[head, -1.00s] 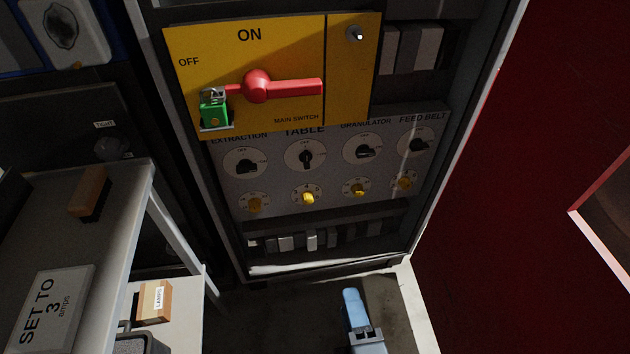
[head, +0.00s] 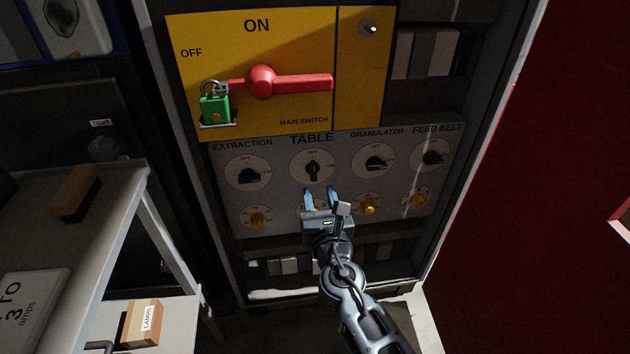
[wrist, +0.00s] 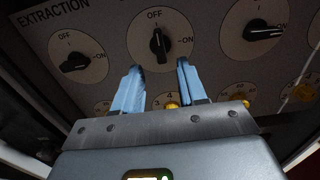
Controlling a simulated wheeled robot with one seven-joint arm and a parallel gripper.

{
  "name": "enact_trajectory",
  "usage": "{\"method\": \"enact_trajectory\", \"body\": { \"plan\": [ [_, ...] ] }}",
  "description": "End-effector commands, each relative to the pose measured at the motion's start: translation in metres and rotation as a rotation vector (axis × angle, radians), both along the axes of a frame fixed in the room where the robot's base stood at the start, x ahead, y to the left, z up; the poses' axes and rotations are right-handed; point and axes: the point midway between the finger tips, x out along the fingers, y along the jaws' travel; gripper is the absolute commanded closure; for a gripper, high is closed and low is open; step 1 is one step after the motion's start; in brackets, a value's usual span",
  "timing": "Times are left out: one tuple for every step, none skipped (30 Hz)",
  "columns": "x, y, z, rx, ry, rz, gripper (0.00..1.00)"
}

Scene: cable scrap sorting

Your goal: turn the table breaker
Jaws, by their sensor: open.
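The table breaker (head: 312,168) is a black rotary knob on a white dial under the word TABLE in the head view. Its pointer stands upright, toward OFF. In the wrist view the knob (wrist: 158,43) shows just beyond and between my fingertips. My gripper (head: 322,192) is open and empty, its two blue fingers pointing up at the panel just below the knob. It also shows in the wrist view (wrist: 162,68). The yellow dial below the table breaker is mostly hidden behind my gripper; a yellow part (wrist: 171,105) shows between the fingers.
The extraction knob (head: 248,175) is to the left; the granulator (head: 375,161) and feed belt (head: 432,158) knobs are to the right. Above is the red main switch handle (head: 300,82) with a green padlock (head: 215,110). A grey shelf (head: 110,190) stands at the left.

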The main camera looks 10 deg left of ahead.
Motion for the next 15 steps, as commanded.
{"method": "enact_trajectory", "body": {
  "plan": [
    [0.007, 0.002, -0.001, 0.000, -0.002, 0.001, 0.59],
    [0.011, 0.003, -0.001, 0.001, -0.002, 0.000, 0.59],
    [0.017, 0.005, 0.000, 0.000, -0.003, 0.000, 0.59],
    [0.021, 0.006, -0.002, 0.000, -0.002, 0.000, 0.59],
    [0.026, 0.007, -0.001, 0.000, -0.003, 0.000, 0.59],
    [0.031, 0.009, -0.002, 0.001, -0.002, 0.000, 0.59],
    [0.035, 0.010, -0.001, 0.001, -0.002, 0.000, 0.59],
    [0.039, 0.011, -0.001, 0.002, -0.001, 0.000, 0.59],
    [0.044, 0.012, -0.002, 0.002, 0.000, -0.001, 0.59],
    [0.047, 0.013, -0.001, 0.002, -0.001, 0.000, 0.59],
    [0.049, 0.014, -0.002, 0.002, 0.000, 0.000, 0.59],
    [0.053, 0.015, -0.001, 0.002, 0.000, 0.000, 0.59],
    [0.055, 0.016, -0.001, 0.003, 0.000, 0.000, 0.59],
    [0.057, 0.016, -0.001, 0.003, 0.000, 0.000, 0.59],
    [0.059, 0.017, -0.001, 0.004, 0.001, 0.000, 0.59]
  ]
}}
